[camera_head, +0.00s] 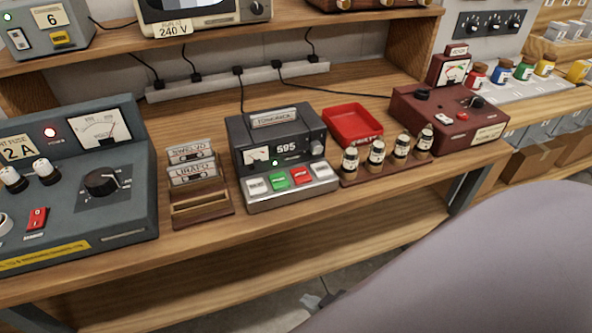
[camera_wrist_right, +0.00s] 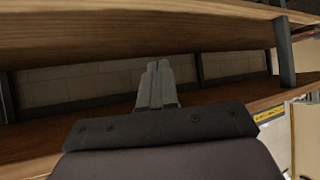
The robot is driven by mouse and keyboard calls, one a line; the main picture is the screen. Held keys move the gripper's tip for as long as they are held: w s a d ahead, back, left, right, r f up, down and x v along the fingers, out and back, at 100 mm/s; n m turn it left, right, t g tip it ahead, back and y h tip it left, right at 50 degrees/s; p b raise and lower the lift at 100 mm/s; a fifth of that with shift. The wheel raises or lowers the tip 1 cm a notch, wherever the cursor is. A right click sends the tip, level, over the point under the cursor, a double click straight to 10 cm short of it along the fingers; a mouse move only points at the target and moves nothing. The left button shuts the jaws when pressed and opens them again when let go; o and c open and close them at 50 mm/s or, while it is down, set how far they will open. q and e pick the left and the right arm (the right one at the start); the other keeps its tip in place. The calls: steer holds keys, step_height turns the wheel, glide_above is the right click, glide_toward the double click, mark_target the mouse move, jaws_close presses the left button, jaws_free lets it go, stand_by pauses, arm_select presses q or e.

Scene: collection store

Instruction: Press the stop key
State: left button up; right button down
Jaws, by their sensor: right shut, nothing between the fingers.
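The tape machine (camera_head: 277,150) is a dark grey box on the bench with "595" on its display and a lit green lamp. Its front row of keys holds a white key (camera_head: 257,186), a green key (camera_head: 279,180), a red key (camera_head: 301,175) and another white key (camera_head: 320,169). The key lettering is too small to read, so I cannot tell for sure which is stop. My right gripper (camera_wrist_right: 158,68) is shut and empty in the right wrist view, below the bench top's front edge and apart from the keys. My left gripper is out of view.
A cassette rack (camera_head: 201,205) stands left of the machine, beside a large meter unit (camera_head: 75,190). A red tray (camera_head: 353,125), several small bottles (camera_head: 377,152) and a red meter box (camera_head: 450,120) stand to the right. A lower shelf (camera_head: 270,255) runs beneath the bench top.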

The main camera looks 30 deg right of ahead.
steer(key=w+r+n, duration=0.4)
steer(key=r+n, duration=0.1)
steer(key=w+r+n+g+y+p, duration=0.1)
steer(key=w+r+n, duration=0.3)
steer(key=r+n, duration=0.2)
steer(key=w+r+n+g+y+p, duration=0.1)
steer(key=w+r+n, duration=0.3)
steer(key=r+n, duration=0.1)
steer(key=shift+d+r, duration=0.1)
steer(key=shift+r, duration=0.55)
steer(key=w+d+r+n, duration=0.2)
steer(key=d+r+n, duration=0.3)
steer(key=r+n, duration=0.1)
steer(key=w+d+r+n, duration=0.3)
steer(key=d+r+n, duration=0.1)
steer(key=r+n, duration=0.3)
steer(key=shift+w+d+r+h, duration=0.25)
steer(key=shift+d+r+h, duration=0.15)
steer(key=shift+f, duration=0.15)
